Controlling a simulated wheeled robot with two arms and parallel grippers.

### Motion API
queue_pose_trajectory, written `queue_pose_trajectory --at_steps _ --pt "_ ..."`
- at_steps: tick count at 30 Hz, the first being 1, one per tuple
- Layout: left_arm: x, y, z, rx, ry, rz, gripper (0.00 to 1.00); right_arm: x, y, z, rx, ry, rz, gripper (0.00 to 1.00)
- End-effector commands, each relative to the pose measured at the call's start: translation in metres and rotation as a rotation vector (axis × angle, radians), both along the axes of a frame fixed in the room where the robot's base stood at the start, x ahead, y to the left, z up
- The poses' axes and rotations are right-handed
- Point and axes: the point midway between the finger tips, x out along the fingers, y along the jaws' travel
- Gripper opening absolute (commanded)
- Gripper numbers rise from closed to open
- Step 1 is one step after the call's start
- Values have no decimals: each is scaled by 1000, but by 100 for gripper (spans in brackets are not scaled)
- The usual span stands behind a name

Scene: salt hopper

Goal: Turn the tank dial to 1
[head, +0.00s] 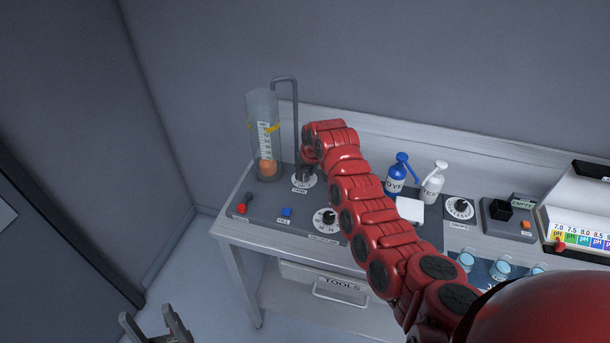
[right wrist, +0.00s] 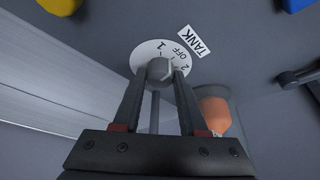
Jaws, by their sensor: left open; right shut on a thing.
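The tank dial (head: 303,181) is a white disc with a grey knob, set on the dark panel beside the clear tank (head: 263,130). In the right wrist view the tank dial (right wrist: 145,55) shows the marks 1, OFF and 2, with a TANK label beside it. My right gripper (right wrist: 160,80) is shut on the knob (right wrist: 159,70), one finger on each side. I cannot tell which mark the knob points to. In the head view my right arm partly covers the dial. My left gripper (head: 155,328) is open and empty, low at the left, away from the table.
A thin grey pipe (head: 295,110) rises behind the dial. A red-knobbed lever (head: 242,208), a blue button (head: 287,211) and another dial (head: 326,219) share the panel. Blue (head: 399,172) and white (head: 433,182) bottles stand to the right.

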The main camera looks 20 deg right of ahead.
Motion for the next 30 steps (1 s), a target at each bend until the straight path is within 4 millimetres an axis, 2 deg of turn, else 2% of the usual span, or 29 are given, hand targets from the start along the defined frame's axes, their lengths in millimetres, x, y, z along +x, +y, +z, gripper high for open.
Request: queue_pose_trajectory --at_steps 1,15,21,30 --pt "0 0 -11 0 0 0 63 1 -2 -5 -2 -4 28 0" --pt "0 0 -93 0 0 0 63 3 -4 -7 -4 -6 448 0" --pt "0 0 -110 0 0 0 63 2 -3 -3 0 -2 565 0" --pt "0 0 -124 0 0 0 63 3 -4 -1 1 -2 652 0"
